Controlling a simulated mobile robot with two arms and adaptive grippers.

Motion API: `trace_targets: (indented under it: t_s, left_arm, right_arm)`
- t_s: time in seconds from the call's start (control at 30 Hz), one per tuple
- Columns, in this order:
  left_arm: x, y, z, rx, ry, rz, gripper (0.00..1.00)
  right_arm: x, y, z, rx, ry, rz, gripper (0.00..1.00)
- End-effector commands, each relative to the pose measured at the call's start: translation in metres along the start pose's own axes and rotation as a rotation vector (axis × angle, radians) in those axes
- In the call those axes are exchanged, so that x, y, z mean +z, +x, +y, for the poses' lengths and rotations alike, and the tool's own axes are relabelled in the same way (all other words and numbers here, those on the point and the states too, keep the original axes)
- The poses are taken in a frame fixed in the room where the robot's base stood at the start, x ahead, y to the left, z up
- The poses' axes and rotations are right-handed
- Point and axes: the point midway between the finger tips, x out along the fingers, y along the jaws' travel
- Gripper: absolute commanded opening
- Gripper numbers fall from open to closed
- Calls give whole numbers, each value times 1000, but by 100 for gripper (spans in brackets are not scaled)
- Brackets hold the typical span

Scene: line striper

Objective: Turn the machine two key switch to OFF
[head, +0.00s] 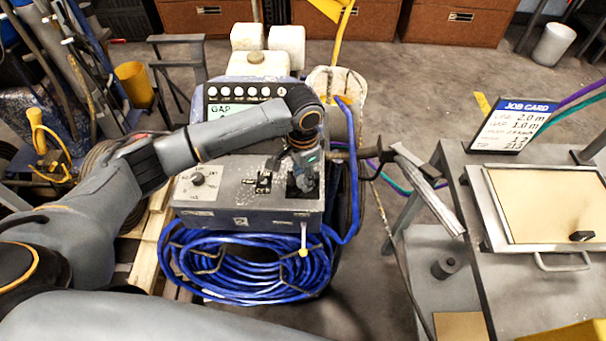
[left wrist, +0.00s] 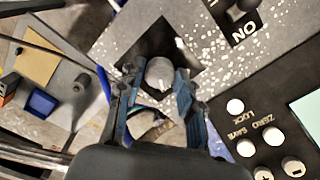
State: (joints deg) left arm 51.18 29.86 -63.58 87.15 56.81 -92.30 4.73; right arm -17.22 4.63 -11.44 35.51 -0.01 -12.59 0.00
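The machine (head: 222,196) is a line striper with a speckled grey control box; a "2" shows on its front. My left gripper (head: 303,180) reaches down over the box's right part, at a black square plate. In the left wrist view its two blue-grey fingers (left wrist: 157,92) stand apart on either side of a grey round, ridged piece (left wrist: 160,73) on that black plate (left wrist: 135,45). I see gaps beside the piece; firm contact does not show. A second black plate marked "ON" (left wrist: 246,28) sits beside it, also in the head view (head: 264,183). Which is the key switch is unclear. My right gripper is not identifiable.
A dial (head: 198,180) is at the box's left. A display with white buttons (head: 240,92) stands behind. Coiled blue hose (head: 245,270) hangs in front. A grey table (head: 468,210) with a job card (head: 515,125) stands at right.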

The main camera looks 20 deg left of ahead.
Motion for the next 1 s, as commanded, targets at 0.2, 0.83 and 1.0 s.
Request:
trace_targets:
  t_s: [0.2, 0.83, 1.0]
  left_arm:
    - [0, 0, 0, 0, 0, 0, 0]
    - [0, -8, 2, 5, -291, -3, 0]
    - [0, -8, 2, 4, -453, -4, 0]
  right_arm:
    - [0, 0, 0, 0, 0, 0, 0]
    - [-6, -67, 0, -1, 0, 0, 0]
    - [-9, -95, 0, -1, 0, 1, 0]
